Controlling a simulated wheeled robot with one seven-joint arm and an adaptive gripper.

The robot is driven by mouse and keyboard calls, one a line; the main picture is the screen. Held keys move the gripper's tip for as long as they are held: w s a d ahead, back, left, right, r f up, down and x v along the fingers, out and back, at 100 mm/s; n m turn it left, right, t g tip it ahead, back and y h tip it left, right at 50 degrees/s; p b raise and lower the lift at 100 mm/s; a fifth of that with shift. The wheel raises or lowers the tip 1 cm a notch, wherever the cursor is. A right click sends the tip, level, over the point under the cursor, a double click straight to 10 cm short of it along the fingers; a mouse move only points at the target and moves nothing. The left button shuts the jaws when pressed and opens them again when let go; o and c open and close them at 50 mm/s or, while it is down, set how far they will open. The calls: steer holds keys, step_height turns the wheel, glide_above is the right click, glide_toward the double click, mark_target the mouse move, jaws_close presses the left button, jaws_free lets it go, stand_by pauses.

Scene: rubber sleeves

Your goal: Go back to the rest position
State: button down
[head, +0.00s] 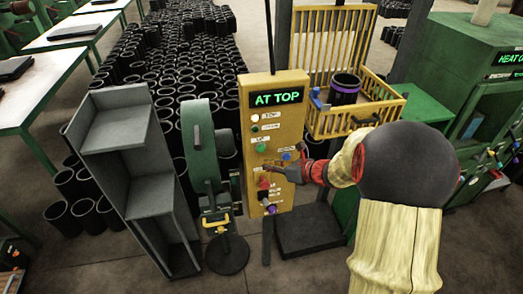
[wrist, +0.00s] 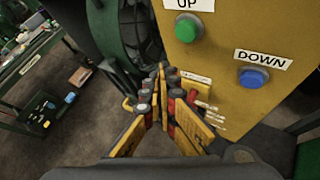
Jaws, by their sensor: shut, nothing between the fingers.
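My gripper (head: 268,168) is in front of the yellow control box (head: 258,98), to the left of the blue button (head: 286,156). In the wrist view my gripper's fingers (wrist: 163,72) are together and empty. There they lie below the green UP button (wrist: 188,27) and left of the blue DOWN button (wrist: 253,78), apart from both. The box's display (head: 276,97) reads AT TOP in green. Whether the fingertips touch the box lower down cannot be told.
A yellow slatted basket (head: 385,113) beside the box holds a black sleeve (head: 345,88) with a purple band. A green wheel-shaped machine (head: 200,150) and a grey stepped stand (head: 110,130) are left. Many black sleeves (head: 180,60) crowd the floor behind. A dark platform (head: 308,232) lies below.

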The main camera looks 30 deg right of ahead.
steer(key=shift+s+a, duration=0.15)
steer(key=shift+s, duration=0.25)
stand_by(0.3)
steer(key=s+a+f+n+g+h+b, duration=0.2)
steer(key=s+a+n+g+b, duration=0.3)
steer(key=s+n, duration=0.85)
steer(key=s+a+f+n+g+h+b, duration=0.1)
steer(key=s+a+n+g+h+b, duration=0.15)
steer(key=s+a+n+b, duration=0.8)
steer(key=shift+s+a+r+n+t+b, duration=0.2)
steer(key=shift+r+n+t+b, duration=0.1)
steer(key=shift+n, duration=1.45)
steer(key=shift+s+a+r+n+t+b, duration=0.15)
steer(key=shift+s+n+t+b, duration=0.15)
steer(key=shift+n, duration=1.4)
steer(key=shift+s+a+r+n+t+b, duration=0.15)
steer(key=shift+r+n+t+b, duration=0.15)
steer(key=shift+n, duration=1.45)
